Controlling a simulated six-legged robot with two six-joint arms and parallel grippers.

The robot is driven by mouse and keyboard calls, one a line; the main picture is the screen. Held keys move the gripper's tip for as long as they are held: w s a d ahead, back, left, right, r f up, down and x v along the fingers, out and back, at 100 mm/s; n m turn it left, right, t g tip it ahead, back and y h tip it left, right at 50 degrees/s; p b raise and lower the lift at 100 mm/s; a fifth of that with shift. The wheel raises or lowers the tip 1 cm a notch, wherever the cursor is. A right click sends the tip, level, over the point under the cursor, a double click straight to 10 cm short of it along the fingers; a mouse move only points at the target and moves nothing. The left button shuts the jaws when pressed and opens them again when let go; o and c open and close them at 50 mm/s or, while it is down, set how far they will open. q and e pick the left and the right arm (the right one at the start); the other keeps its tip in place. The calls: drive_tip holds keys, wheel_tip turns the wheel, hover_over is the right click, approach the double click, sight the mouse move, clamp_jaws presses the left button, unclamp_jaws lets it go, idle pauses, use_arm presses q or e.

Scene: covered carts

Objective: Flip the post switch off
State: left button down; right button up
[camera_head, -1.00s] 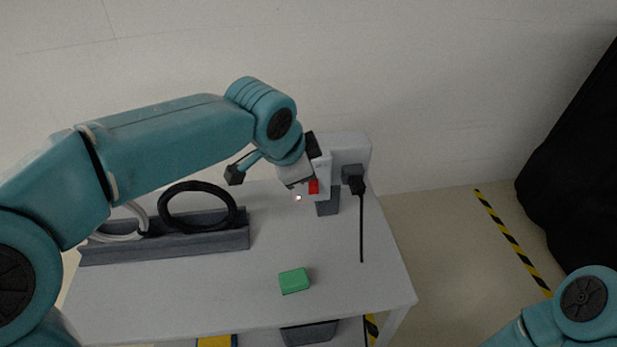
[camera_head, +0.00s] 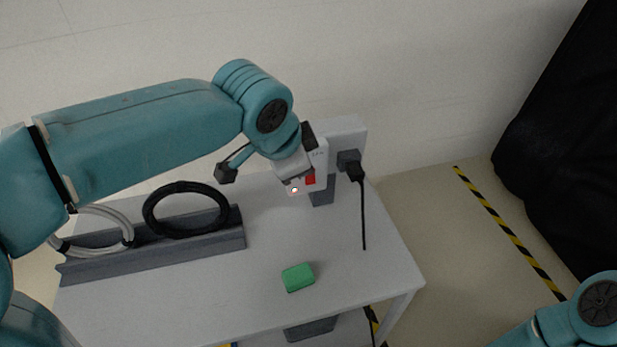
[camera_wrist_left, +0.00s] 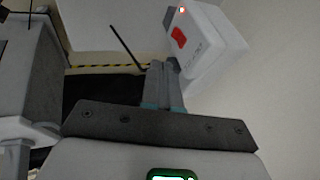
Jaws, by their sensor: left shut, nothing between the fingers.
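The post switch is a red rocker (camera_head: 310,180) on a white box (camera_head: 319,158) at the back of the cart, with a small lit reddish lamp (camera_head: 295,190) beside it. In the left wrist view the rocker (camera_wrist_left: 179,38) and the lamp (camera_wrist_left: 182,9) show on the box at the upper right. My left gripper (camera_head: 293,168) is at the box and hides part of it in the head view. In the left wrist view its fingers (camera_wrist_left: 162,70) are shut and empty, just below the rocker in the picture. I cannot tell whether they touch the box. My right gripper is out of view.
A black plug with a hanging cable (camera_head: 350,164) is on the post, right of the switch. A black cable coil (camera_head: 150,222) and a grey coil (camera_head: 128,232) stand in a grey rail (camera_head: 190,247). A green block (camera_head: 298,277) lies on the cart top (camera_head: 262,215).

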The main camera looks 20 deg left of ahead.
use_arm(q)
drive_tip(key=shift+d+f, duration=0.1)
approach(311, 184)
wheel_tip(311, 184, down, 3)
drive_tip(key=d, duration=0.2)
drive_tip(key=shift+w+a+f+p, duration=0.4)
drive_tip(key=shift+w+f, duration=0.1)
drive_tip(key=shift+w, duration=0.15)
drive_tip(key=shift+w+a+f+p, duration=0.25)
drive_tip(key=shift+w+a+f, duration=0.2)
drive_tip(key=shift+w, duration=0.2)
